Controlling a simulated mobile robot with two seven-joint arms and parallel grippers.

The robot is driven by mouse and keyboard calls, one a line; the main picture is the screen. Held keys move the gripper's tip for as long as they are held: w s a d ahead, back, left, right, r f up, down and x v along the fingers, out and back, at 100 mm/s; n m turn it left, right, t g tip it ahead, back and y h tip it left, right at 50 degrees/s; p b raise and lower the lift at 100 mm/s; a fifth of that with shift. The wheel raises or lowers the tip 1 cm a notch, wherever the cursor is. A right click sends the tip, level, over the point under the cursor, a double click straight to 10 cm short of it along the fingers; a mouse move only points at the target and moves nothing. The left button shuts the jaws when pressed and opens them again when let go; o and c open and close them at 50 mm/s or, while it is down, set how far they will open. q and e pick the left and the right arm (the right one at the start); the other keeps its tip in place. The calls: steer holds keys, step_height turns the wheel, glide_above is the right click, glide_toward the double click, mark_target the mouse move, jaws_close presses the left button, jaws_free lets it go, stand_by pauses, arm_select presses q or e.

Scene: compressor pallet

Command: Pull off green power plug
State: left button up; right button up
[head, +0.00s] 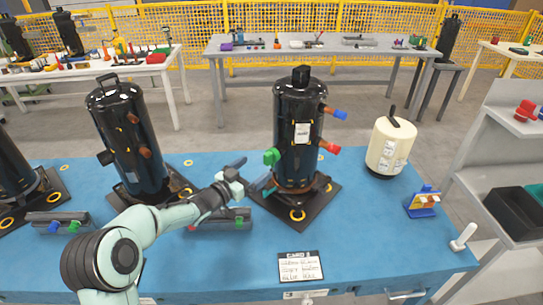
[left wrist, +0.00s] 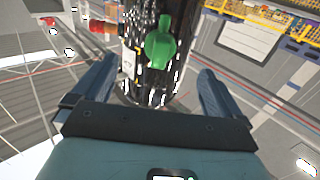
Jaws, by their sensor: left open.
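The green power plug (head: 271,157) sits on the left side of the black compressor (head: 299,140) in the middle of the blue table. In the left wrist view the green plug (left wrist: 161,45) shows ahead of my fingers, between their lines, against the black compressor body (left wrist: 150,85). My left gripper (head: 252,172) is open, just left of the plug and apart from it. In the left wrist view its two fingers (left wrist: 147,92) are spread wide with nothing between them. My right gripper is not in view.
A blue plug (head: 340,114) and a red plug (head: 332,149) stick out on the compressor's right. A cream tank (head: 390,146) stands to the right, another black compressor (head: 127,140) to the left. A grey tray (head: 218,220) lies below my left arm.

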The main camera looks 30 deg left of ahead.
mark_target(265, 160)
arm_select(q)
steer(key=p+x, duration=0.1)
steer(key=x, duration=0.5)
steer(key=shift+r, duration=0.1)
steer(key=shift+w+d+p, duration=0.1)
steer(key=shift+w+p, duration=0.35)
steer(key=shift+w, duration=0.2)
stand_by(0.4)
steer(key=c, duration=1.9)
steer(key=shift+o, duration=0.2)
steer(key=shift+b+v, duration=0.65)
steer(key=shift+v, duration=1)
steer(key=shift+b+v, duration=0.3)
steer(key=shift+v, duration=1.15)
